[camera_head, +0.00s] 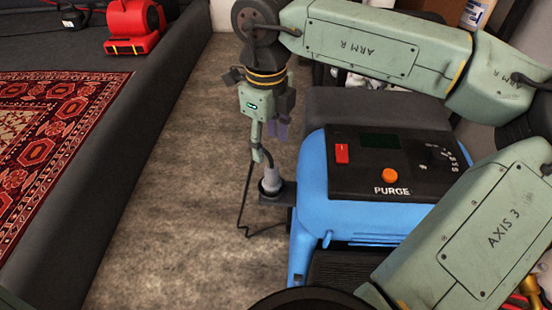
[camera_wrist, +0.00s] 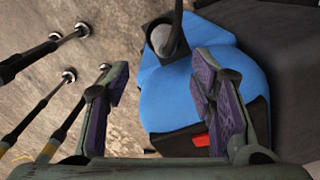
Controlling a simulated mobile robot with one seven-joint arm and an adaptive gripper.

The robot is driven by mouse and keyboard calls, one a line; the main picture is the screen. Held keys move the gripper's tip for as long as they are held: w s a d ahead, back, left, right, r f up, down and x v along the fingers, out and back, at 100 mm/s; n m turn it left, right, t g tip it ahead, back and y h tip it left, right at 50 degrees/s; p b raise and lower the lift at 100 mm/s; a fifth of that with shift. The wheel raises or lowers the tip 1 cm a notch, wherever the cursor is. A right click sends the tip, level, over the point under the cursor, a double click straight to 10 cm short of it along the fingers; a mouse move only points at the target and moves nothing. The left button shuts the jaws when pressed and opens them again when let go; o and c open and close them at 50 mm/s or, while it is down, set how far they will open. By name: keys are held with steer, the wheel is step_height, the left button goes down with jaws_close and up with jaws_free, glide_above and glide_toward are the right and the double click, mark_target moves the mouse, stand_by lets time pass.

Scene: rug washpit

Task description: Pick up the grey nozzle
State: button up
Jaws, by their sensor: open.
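The grey nozzle (camera_head: 270,182) stands in a small dark holder (camera_head: 278,195) on the left side of the blue machine (camera_head: 312,200). In the wrist view the nozzle (camera_wrist: 163,40) shows near the top, with a dark hose or neck rising from it. My gripper (camera_head: 267,138) is above the nozzle and points down in the head view. One finger overlaps the area just above the nozzle. In the wrist view my gripper (camera_wrist: 162,80) is open, its purple-padded fingers apart with nothing between them. The nozzle lies beyond the fingertips.
The machine has a black panel with an orange button (camera_head: 390,176) and a red switch (camera_head: 342,153). A thin dark cable (camera_head: 245,215) hangs left of the holder. A patterned rug (camera_head: 50,140) and red blower (camera_head: 133,22) are left. Several black rods (camera_wrist: 35,60) show in the wrist view.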

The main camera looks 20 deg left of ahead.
mark_target(272, 167)
steer(key=f, duration=0.5)
steer(key=shift+w+f+p, duration=0.2)
steer(key=shift+f+p, duration=0.1)
steer(key=shift+w+d+f+p, duration=0.1)
steer(key=shift+f+p, duration=0.3)
steer(key=shift+f, duration=0.9)
steer(key=shift+w+d+f+p, duration=0.1)
steer(key=shift+f+p, duration=0.25)
steer(key=shift+f, duration=0.95)
jaws_close()
